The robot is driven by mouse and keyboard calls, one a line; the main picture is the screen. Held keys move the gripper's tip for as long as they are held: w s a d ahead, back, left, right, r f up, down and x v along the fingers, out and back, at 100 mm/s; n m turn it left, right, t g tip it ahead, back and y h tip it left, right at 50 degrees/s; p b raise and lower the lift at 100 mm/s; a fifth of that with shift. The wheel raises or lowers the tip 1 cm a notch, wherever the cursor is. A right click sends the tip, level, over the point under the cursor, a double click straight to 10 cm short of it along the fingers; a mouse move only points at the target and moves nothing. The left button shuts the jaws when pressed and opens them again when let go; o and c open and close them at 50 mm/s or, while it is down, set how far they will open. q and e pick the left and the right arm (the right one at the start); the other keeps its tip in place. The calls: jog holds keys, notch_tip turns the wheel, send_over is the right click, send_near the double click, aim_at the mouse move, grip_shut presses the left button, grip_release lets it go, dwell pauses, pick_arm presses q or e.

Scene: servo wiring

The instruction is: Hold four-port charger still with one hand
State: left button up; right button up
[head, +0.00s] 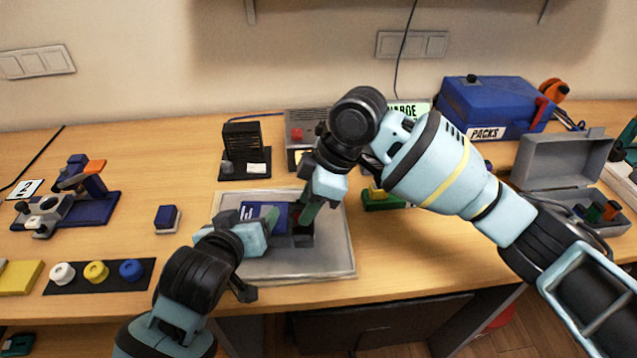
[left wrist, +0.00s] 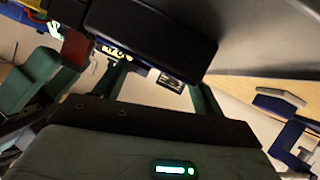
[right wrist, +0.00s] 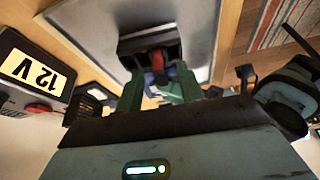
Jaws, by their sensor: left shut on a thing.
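The four-port charger, as I take it, is the dark blue box with white marks (head: 262,212) on the grey tray; its ports cannot be counted. My left gripper (head: 273,217) is shut on it from the left. In the left wrist view, its dark body (left wrist: 150,35) sits between the fingers and pin rows show along one edge. My right gripper (head: 306,212) points down beside it, above a black block (head: 303,241). In the right wrist view, its fingers look apart, with a red part (right wrist: 158,60) between them; contact is unclear.
The grey tray (head: 330,265) lies near the table's front edge. A grey 12 V box (head: 300,155) and a black finned unit (head: 243,150) stand behind it. A blue PACKS box (head: 490,105) and an open grey case (head: 565,160) are at right. Table left of the tray is partly clear.

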jog(key=shift+x, duration=1.1)
jog(key=shift+c, duration=0.5)
jog(key=c, duration=0.7)
grip_shut()
